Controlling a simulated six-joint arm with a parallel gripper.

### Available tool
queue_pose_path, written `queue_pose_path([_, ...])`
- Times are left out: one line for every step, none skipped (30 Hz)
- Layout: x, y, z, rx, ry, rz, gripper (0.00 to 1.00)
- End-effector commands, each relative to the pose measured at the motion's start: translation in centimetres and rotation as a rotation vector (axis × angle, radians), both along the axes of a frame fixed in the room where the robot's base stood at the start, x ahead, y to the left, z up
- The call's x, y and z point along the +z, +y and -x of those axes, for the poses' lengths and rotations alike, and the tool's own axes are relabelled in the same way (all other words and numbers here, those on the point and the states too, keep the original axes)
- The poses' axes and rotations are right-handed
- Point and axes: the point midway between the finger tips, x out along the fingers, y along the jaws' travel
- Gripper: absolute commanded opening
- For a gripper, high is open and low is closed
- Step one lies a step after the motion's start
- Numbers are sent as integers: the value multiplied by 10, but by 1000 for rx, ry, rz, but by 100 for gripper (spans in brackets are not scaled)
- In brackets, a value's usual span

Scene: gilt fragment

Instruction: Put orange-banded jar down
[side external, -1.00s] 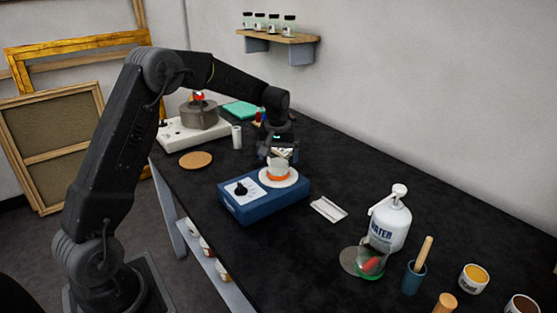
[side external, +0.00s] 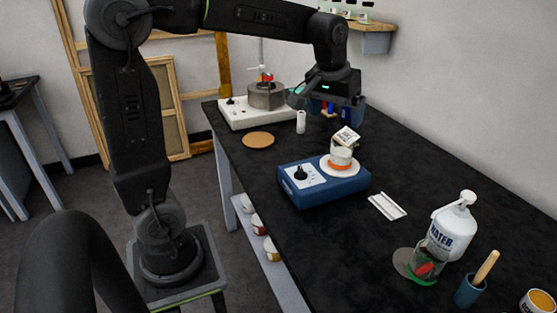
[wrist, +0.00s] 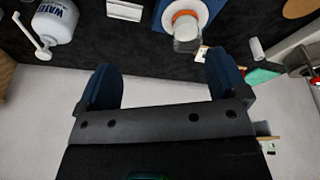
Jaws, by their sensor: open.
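The orange-banded jar (side external: 341,156), pale with an orange band near its base, stands upright on the round white plate (side external: 327,170) of a blue device (side external: 322,190) with a black knob. A small pale patterned tag (side external: 347,136) shows at the jar's top; I cannot tell if it touches. The jar (wrist: 186,27) also appears in the wrist view near the top edge, beyond my fingertips. My gripper (side external: 328,104) is open and empty, above and apart from the jar. In the wrist view, my two blue fingers (wrist: 163,75) are wide apart with nothing between them.
A white water bottle (side external: 453,226), a glass with a red item (side external: 427,262) and a blue cup (side external: 469,291) stand at the right front. A white tray (side external: 387,206) lies beside the device. A cork disc (side external: 258,140) and a white heater (side external: 245,112) with a grey pot are behind.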

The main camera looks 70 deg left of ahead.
Motion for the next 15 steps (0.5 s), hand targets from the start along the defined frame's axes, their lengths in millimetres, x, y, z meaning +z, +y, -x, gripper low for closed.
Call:
queue_pose_path([6,-16,24,-56,-29,-9,92])
queue_pose_path([7,-23,37,-88,-41,-14,92])
queue_pose_path([7,-33,54,-131,-60,-21,92])
queue_pose_path([7,-39,67,-162,-74,-27,92])
queue_pose_path([5,-46,80,-195,-87,-33,92])
queue_pose_path([2,-53,96,-234,-105,-41,92])
queue_pose_path([0,-58,108,-264,-117,-46,92])
queue_pose_path([-4,-63,119,-291,-129,-52,92])
queue_pose_path([-8,-68,132,-325,-144,-59,92])
queue_pose_path([-12,-71,141,-350,-154,-63,92])
queue_pose_path([-16,-74,149,-370,-165,-67,92])
queue_pose_path([-21,-77,159,-395,-176,-73,92])
queue_pose_path([-24,-79,165,-411,-183,-75,92])
queue_pose_path([-27,-81,170,-425,-189,-78,92])
queue_pose_path([-31,-82,175,-440,-195,-82,92])
